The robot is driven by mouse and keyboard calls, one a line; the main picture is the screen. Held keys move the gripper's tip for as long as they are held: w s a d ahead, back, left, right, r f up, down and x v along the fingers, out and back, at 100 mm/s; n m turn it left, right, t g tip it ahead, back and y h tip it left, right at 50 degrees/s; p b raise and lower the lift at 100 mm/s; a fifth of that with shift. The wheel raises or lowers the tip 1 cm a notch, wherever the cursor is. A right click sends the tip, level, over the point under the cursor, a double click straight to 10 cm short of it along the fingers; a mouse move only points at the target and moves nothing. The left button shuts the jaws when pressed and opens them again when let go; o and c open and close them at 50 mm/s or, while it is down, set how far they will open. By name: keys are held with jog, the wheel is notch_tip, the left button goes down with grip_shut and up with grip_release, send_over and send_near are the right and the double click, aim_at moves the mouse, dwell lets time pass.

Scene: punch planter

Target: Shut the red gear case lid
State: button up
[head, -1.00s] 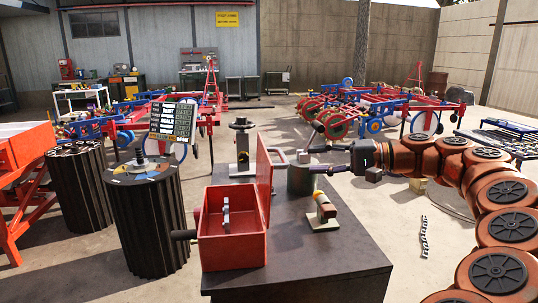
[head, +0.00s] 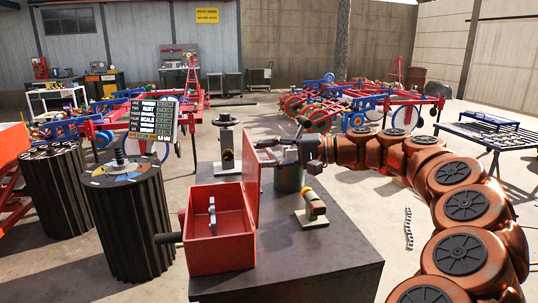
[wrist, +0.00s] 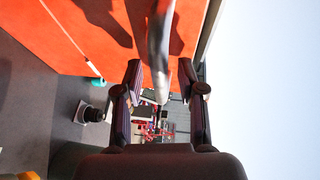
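The red gear case (head: 222,263) sits open on the dark table, with a pale upright piece (head: 212,215) inside. Its red lid (head: 252,165) stands up at the right side of the case. My gripper (head: 281,136) is beside the lid's upper right, with its fingers spread. In the wrist view my gripper (wrist: 160,82) is open, and the lid's red face (wrist: 110,35) fills the upper left. A shiny curved metal piece (wrist: 161,45) shows between the fingers; I cannot tell whether they touch it.
A dark grey cylinder (head: 289,179) stands under my gripper on the table (head: 310,260). A small stand with an orange-ended roll (head: 314,208) is right of the lid. A grey handwheel device (head: 227,147) is behind the case. Black ribbed drums (head: 133,225) stand at left.

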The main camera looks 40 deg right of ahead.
grip_shut()
dwell(0.3)
dwell(0.4)
